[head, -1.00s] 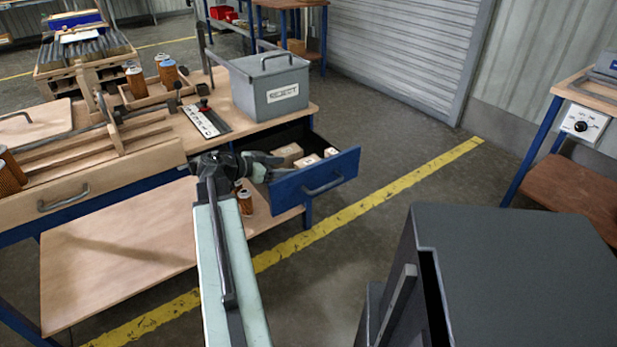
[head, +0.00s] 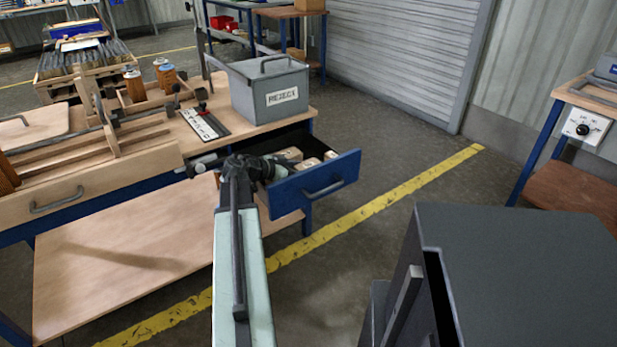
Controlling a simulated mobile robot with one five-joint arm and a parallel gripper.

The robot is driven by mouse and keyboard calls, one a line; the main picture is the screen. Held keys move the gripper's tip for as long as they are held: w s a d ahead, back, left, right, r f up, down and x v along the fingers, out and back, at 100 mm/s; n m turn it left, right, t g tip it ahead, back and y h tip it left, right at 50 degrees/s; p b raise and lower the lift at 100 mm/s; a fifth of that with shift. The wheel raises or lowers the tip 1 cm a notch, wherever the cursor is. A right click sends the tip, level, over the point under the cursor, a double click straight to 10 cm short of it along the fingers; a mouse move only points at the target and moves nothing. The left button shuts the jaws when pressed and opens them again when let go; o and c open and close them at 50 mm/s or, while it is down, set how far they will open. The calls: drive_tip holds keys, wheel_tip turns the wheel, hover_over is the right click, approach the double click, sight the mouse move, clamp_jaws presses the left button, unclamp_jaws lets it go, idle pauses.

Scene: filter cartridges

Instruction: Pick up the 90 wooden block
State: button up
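Several pale wooden blocks lie in the open blue drawer (head: 345,168) under the bench. One block (head: 291,153) is towards the left, one (head: 309,163) sits near the front, and one (head: 330,155) is on the right. Any markings are too small to read, so I cannot tell which is the 90 block. My gripper (head: 268,168) is at the drawer's left end, just left of the blocks. My dark wrist hides part of it, and I cannot see whether its fingers are open or shut. No block is visibly held.
A grey REJECT bin (head: 270,90) stands on the bench (head: 215,93) above the drawer. A marked ruler plate (head: 205,124) and cartridges (head: 166,77) are further left. A dark grey cabinet (head: 520,260) fills the lower right. Floor between drawer and cabinet is clear.

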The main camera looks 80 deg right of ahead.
drive_tip(key=c, duration=0.8)
wheel_tip(320, 180, up, 10)
drive_tip(key=p, duration=1)
drive_tip(key=shift+r, duration=0.15)
drive_tip(key=shift+c, duration=0.2)
